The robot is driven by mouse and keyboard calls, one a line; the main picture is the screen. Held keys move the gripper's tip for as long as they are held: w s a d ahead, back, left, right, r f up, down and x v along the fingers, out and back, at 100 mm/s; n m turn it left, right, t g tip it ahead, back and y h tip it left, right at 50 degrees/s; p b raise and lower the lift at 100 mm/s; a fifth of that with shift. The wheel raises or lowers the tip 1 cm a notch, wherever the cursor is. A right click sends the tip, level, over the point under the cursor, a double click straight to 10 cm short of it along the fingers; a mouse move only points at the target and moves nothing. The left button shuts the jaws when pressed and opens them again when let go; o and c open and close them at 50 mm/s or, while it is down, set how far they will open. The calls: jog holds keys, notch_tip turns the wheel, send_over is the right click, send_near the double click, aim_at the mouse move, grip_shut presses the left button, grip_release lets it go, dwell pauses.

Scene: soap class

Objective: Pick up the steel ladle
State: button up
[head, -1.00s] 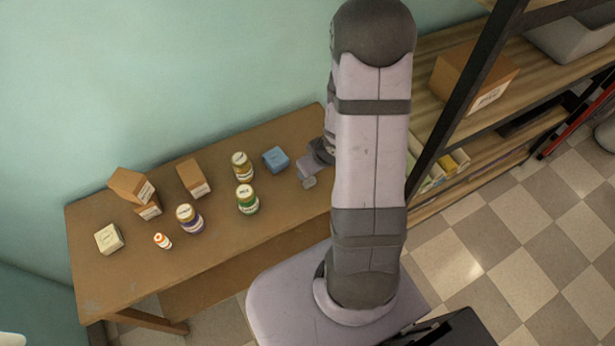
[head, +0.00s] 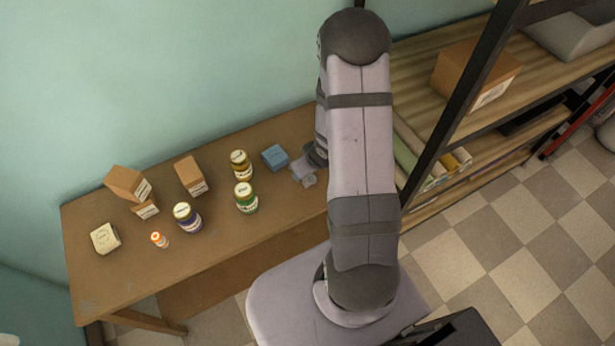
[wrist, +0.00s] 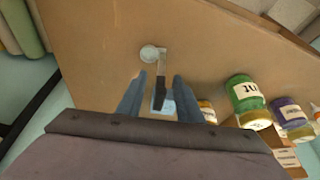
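The steel ladle shows in the wrist view, with its round grey bowl (wrist: 150,53) and a straight handle (wrist: 161,80) that turns dark toward my gripper. In the head view only its bowl (head: 309,181) shows clearly, beside my gripper near the table's right end. My gripper (wrist: 157,84) is open, with one finger on each side of the dark handle in the wrist view. The frames do not show clearly how far the fingers are above the handle. In the head view, my arm hides part of this area.
A blue box (head: 275,157) stands close to my gripper, and blue also shows between the fingers in the wrist view (wrist: 162,104). A green-labelled jar (head: 246,198) and a yellow one (head: 240,164) stand left. Shelving (head: 440,125) rises on the right.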

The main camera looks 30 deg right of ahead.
grip_shut()
jog(key=shift+r, duration=0.1)
notch_tip(320, 180, up, 18)
jog(key=p, duration=1.1)
